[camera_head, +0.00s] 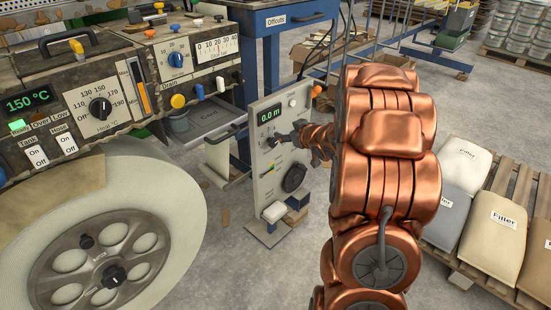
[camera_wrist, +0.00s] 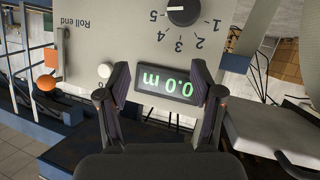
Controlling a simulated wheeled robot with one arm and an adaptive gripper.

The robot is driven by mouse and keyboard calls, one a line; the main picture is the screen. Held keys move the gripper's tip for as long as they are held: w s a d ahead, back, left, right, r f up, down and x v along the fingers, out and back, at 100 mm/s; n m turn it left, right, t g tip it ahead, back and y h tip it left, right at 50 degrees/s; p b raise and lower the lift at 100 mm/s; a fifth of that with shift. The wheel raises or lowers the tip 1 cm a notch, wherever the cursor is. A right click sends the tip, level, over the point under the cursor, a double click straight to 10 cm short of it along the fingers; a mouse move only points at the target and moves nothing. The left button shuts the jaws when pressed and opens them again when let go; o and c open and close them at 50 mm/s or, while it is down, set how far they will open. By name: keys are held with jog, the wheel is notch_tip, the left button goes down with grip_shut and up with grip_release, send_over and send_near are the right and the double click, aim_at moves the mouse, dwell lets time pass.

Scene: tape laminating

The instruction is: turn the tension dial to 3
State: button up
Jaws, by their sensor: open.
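The tension dial (camera_wrist: 183,10) is a black round knob at the top edge of the wrist view, cut off by the frame. The numbers 1 to 5 show around it, upside down. The dial lies beyond the fingertips. In the head view my gripper (camera_head: 300,136) is at the grey panel (camera_head: 262,190), beside its upper half.
A white button (camera_wrist: 104,71) and an orange ball-ended part (camera_wrist: 46,82) lie left of the display in the wrist view. A large tape roll (camera_head: 160,190) and a control console (camera_head: 105,100) stand left. Filler bags (camera_head: 495,225) lie on a pallet at right.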

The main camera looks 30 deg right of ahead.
aim_at(275, 144)
notch_tip(275, 144, down, 8)
jog(key=s+n+t+y+b, duration=0.1)
jog(key=s+t+y+b, duration=0.1)
jog(key=t+y+b, duration=0.3)
jog(key=shift+g, duration=0.4)
jog(key=b+x, duration=0.2)
jog(key=x, duration=0.4)
jog(key=shift+w+f+b, duration=0.15)
jog(key=shift+f+b, duration=0.05)
jog(key=shift+b, duration=0.2)
jog(key=shift+w, duration=0.7)
jog(key=c, duration=1.1)
